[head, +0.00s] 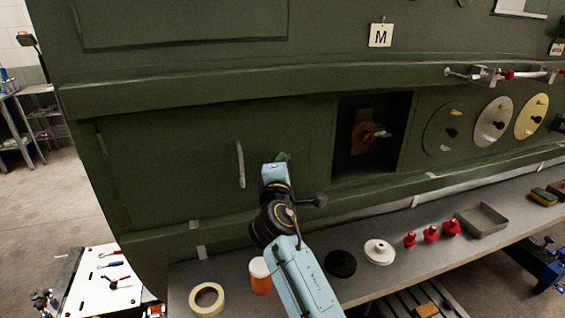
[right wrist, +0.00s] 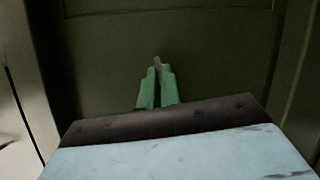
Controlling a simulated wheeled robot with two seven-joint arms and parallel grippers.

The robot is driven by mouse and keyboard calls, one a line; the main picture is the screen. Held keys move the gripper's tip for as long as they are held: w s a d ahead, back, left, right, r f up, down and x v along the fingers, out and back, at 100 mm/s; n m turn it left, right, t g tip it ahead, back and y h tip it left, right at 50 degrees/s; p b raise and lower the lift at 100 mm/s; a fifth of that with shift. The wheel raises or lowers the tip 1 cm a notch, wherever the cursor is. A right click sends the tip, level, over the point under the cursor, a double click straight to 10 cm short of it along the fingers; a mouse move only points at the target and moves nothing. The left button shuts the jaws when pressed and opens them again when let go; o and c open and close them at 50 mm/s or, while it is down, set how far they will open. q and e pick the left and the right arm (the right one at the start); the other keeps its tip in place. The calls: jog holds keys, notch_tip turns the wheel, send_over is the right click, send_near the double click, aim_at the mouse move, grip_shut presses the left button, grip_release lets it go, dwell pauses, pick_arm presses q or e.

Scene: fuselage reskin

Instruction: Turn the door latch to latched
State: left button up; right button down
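The green door (head: 180,170) in the fuselage side is closed and has a pale upright handle (head: 240,163). My right gripper (head: 283,157) is at the door's face, to the right of the handle. In the right wrist view its green fingers (right wrist: 158,78) are close together around a small grey piece, which looks like the door latch (right wrist: 157,61). Only the tip of the latch shows; the fingers hide the rest, and its turn angle is hard to tell. In the head view the gripper covers the latch. My left gripper is not in view.
Right of the door is a dark open recess (head: 350,150) with an orange-brown part inside. Below runs a grey bench (head: 225,275) with a tape roll (head: 207,299), an orange jar (head: 260,276), red knobs (head: 431,234) and a grey tray (head: 482,220).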

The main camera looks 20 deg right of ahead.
jog(key=shift+r+m+g+p, duration=0.1)
jog(key=shift+m+g+p, duration=0.3)
jog(key=shift+m, duration=0.6)
jog(key=c, duration=1.6)
grip_release()
jog(key=b+v, duration=0.2)
jog(key=v, duration=1.1)
jog(key=shift+s, duration=0.2)
